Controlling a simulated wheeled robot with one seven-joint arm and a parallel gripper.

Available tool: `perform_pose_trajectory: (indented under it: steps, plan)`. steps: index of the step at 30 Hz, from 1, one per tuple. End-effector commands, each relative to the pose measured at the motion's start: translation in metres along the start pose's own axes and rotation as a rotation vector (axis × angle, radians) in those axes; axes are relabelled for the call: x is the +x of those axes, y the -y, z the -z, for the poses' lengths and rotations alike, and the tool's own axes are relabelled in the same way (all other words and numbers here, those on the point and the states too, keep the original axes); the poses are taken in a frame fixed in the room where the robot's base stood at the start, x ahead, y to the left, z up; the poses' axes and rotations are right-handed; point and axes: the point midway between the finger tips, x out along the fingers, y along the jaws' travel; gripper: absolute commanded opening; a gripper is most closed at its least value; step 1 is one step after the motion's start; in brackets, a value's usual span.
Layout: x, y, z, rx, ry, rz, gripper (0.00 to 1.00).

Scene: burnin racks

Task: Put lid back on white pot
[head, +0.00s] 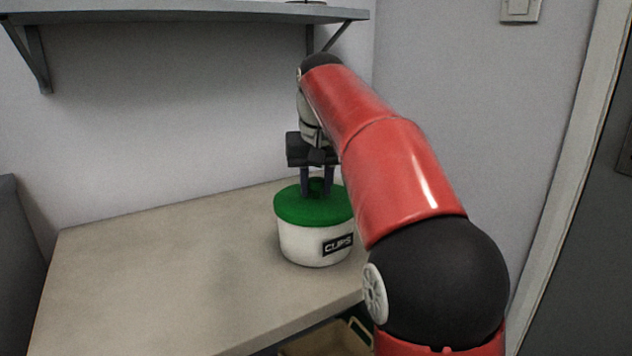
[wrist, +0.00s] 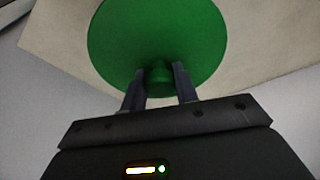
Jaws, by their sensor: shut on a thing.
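The white pot (head: 303,246) with a black "CLIPS" label stands upright near the right end of the worktop. The round green lid (head: 295,209) lies over the pot's mouth; from here I cannot tell whether it is fully seated. My gripper (head: 318,190) points down at the lid from above, its fingers on either side of the lid's knob. In the wrist view the green lid (wrist: 150,30) fills the upper middle, and my gripper (wrist: 159,76) is shut on its green knob (wrist: 159,73). The pot's body is hidden under the lid there.
The beige worktop (head: 160,265) is clear to the left of the pot. A grey shelf (head: 180,15) hangs on the back wall above. A box or crate (head: 330,338) sits below the worktop's front edge.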

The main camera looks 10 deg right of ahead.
Motion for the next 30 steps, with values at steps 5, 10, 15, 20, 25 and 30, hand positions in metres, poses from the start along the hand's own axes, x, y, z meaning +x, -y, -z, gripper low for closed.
perform_pose_trajectory:
  steps: [5,10,15,20,25,30]
  plan:
    - [-0.0004,-0.0001,0.0,0.0,-0.001,0.0,0.07]
    - [-0.0001,-0.0001,0.0,0.0,-0.001,0.0,0.07]
    - [-0.0001,-0.0001,0.0,0.0,-0.001,0.0,0.33]
    - [-0.0001,-0.0001,0.0,0.0,-0.001,0.0,0.54]
    - [0.0,-0.0001,0.0,0.0,-0.001,0.0,0.55]
    - [0.0002,-0.0001,-0.0001,0.0,0.0,0.0,0.73]
